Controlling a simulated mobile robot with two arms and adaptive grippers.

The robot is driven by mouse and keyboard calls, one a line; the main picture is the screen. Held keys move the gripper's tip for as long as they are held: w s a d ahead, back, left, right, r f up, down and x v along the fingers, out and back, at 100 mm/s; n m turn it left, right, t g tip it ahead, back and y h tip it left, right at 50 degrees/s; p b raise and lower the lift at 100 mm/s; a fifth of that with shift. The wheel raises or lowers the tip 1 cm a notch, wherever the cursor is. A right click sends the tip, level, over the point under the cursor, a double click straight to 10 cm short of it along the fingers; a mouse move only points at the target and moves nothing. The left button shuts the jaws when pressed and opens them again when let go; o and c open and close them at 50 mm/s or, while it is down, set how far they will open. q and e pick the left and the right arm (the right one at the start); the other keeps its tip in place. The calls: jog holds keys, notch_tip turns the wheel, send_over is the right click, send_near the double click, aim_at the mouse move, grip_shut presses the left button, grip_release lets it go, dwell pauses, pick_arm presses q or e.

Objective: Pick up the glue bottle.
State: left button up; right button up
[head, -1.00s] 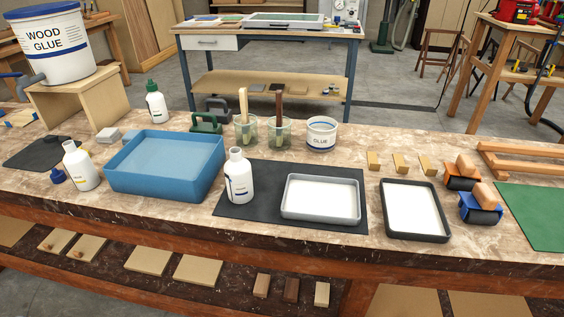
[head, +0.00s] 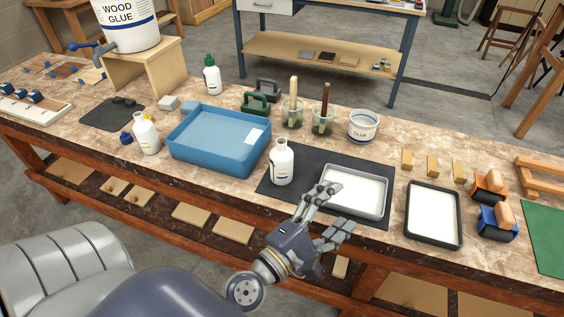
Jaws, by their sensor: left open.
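A white open-necked bottle (head: 281,163) stands upright on the dark mat (head: 272,190), left of a grey tray of white liquid. A second white bottle (head: 146,133) stands open at the left, beside a loose blue cap (head: 126,138). A third white bottle (head: 210,75) with a green cap stands at the back. I cannot tell which is the glue bottle from labels this small. My left gripper (head: 342,206) is open and empty, just right of the mat bottle and over the front of the grey tray, apart from the bottle. My right gripper is out of view.
A blue tub (head: 205,153) stands left of the mat. The grey tray (head: 355,190) and a black tray (head: 434,213) hold white liquid. Brush jars (head: 292,118) and a glue tub (head: 363,125) stand behind. A large bucket (head: 125,25) sits on a wooden stand.

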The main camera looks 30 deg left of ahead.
pick_arm(q)
jog(key=a+n+t+y, duration=0.1)
jog(key=a+n+y, duration=0.55)
jog(key=n, duration=0.35)
jog(key=n+g+y, duration=0.3)
jog(key=n+y, duration=0.2)
jog(key=n, duration=0.4)
send_near(280, 171)
jog(key=w, duration=0.2)
jog(key=shift+w+a+r+n, duration=0.3)
jog(key=shift+a+n, duration=0.1)
jog(key=shift+a, duration=0.2)
jog(key=p+x, duration=0.2)
jog(key=x, duration=0.2)
jog(key=shift+f+p+x, duration=0.15)
jog(key=shift+p+x, duration=0.2)
jog(key=shift+x, duration=1.2)
jog(key=shift+f+p+x, duration=0.2)
jog(key=shift+p+x, duration=0.1)
jog(key=shift+x, duration=1.25)
jog(key=shift+s, duration=0.1)
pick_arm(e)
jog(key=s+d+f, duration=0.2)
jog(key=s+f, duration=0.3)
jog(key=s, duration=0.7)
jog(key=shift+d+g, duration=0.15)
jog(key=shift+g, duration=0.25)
